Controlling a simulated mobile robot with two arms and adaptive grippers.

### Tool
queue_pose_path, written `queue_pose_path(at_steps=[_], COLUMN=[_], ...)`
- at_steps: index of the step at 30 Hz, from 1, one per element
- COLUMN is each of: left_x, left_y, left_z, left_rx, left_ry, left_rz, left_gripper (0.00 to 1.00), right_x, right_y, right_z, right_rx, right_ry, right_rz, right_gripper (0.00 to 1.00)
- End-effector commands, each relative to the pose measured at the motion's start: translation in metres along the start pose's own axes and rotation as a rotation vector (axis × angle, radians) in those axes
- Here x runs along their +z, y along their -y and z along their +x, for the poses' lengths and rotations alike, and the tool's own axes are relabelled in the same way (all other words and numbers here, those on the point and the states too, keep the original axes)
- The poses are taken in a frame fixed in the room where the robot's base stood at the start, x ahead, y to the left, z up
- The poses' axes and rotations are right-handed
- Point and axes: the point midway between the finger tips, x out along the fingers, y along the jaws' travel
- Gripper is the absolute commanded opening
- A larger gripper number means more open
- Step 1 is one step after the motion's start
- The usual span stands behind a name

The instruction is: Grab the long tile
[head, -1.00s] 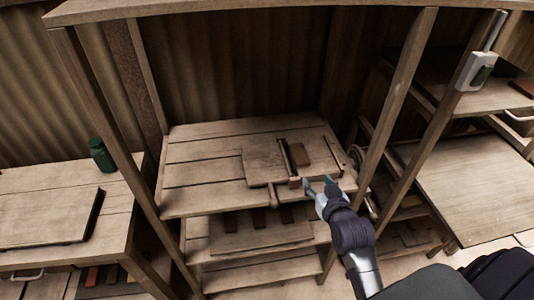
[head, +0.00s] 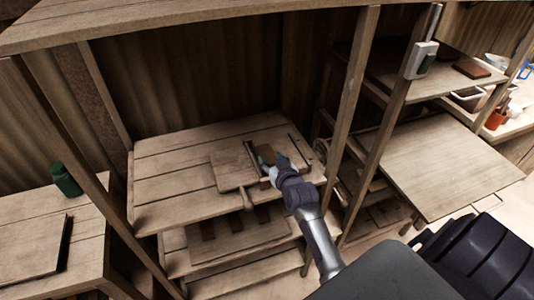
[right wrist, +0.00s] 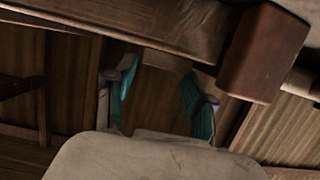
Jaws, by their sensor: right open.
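A small brown tile (head: 266,154) lies on the wooden press board (head: 230,172) on the middle table, just right of the press's dark bar. My right gripper (head: 281,164) reaches in from the lower right, close beside the tile, and partly covers that end of the press. In the right wrist view its teal-padded fingers (right wrist: 160,98) are spread open. A brown surface shows between and beyond them; I cannot tell whether it is the tile or whether they touch it. My left gripper is not in view.
The press handle (head: 246,200) sticks out at the table's front. A wooden block (right wrist: 264,52) and beam lie close to my fingers in the wrist view. Shelf posts (head: 350,120) stand right of the arm. A green canister (head: 65,180) stands on the left table.

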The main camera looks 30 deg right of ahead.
Motion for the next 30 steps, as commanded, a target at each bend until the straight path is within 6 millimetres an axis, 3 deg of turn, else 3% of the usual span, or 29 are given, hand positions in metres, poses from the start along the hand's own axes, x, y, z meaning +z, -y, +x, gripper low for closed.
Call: queue_pose_path(at_steps=[6,14,23,30], left_x=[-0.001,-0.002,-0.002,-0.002], left_y=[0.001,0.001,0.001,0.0], left_z=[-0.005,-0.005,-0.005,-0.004], left_rx=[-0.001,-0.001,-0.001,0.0], left_ry=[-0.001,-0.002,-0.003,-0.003], left_rz=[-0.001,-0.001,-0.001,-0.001], left_gripper=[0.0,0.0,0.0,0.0], right_x=[-0.001,0.001,0.001,-0.002], right_y=[0.0,0.0,0.0,0.0], right_z=[0.023,0.026,0.025,0.025], right_rx=[0.0,0.0,0.0,0.0], right_ry=[-0.001,-0.001,0.0,-0.002], right_rz=[0.0,0.0,0.0,0.0], right_gripper=[0.54,0.54,0.09,0.09])
